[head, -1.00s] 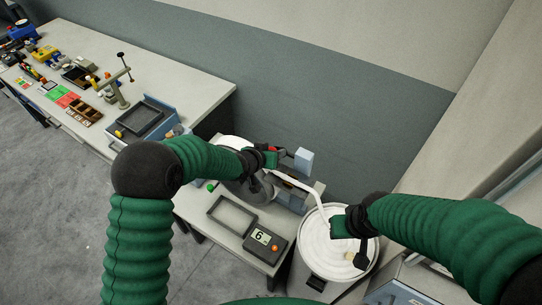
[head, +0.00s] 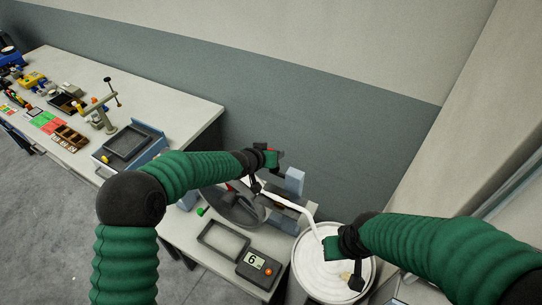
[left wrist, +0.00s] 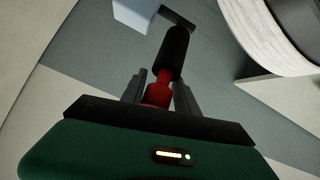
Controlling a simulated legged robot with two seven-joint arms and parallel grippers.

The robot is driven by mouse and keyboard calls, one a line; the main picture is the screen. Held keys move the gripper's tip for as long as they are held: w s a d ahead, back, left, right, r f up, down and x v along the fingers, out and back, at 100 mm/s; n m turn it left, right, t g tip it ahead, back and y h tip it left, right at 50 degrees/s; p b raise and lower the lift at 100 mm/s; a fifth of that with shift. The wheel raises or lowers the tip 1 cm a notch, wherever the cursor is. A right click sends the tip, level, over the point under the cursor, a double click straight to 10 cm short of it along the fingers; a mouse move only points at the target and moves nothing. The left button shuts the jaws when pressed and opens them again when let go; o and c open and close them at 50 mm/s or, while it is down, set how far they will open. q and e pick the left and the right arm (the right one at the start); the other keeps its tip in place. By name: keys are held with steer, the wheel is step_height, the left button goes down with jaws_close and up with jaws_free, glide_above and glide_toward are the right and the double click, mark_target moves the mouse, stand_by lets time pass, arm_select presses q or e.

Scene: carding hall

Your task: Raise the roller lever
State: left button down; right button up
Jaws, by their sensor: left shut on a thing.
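The roller lever (left wrist: 172,55) has a black shaft and a red part. In the left wrist view, its red part sits between the fingers of my left gripper (left wrist: 158,92), which is shut on it. The shaft runs up to a dark link beside a pale blue block. In the head view, my left gripper (head: 270,158) is above the roller unit, left of the pale blue block (head: 294,181), and mostly hides the lever. My right gripper (head: 334,247) is over the white can, close to the white sliver (head: 309,219); its finger opening cannot be made out.
The white can (head: 307,271) stands right of the small table. A dark round drum (head: 236,210), an empty grey tray (head: 223,240) and a display reading 6 (head: 257,263) are on that table. A long bench (head: 180,105) with several tools is at left, and walls close off the back.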

arm_select(q)
steer(key=shift+s+d+f, duration=0.1)
steer(key=shift+s+f, duration=0.15)
steer(key=shift+f, duration=0.25)
stand_by(0.8)
steer(key=c, duration=1.3)
jaws_free()
steer(key=shift+o, duration=1)
steer(key=shift+w, duration=0.1)
steer(key=shift+w+d, duration=0.2)
steer(key=shift+w, duration=0.1)
steer(key=shift+s+a+r, duration=0.15)
steer(key=shift+s+r, duration=0.05)
steer(key=shift+r, duration=0.1)
steer(key=b+v, duration=0.1)
steer(key=v, duration=1.5)
steer(key=shift+b, duration=0.35)
arm_select(e)
steer(key=shift+x, duration=0.95)
arm_select(q)
steer(key=shift+w, duration=0.15)
arm_select(e)
steer(key=shift+d, duration=0.2)
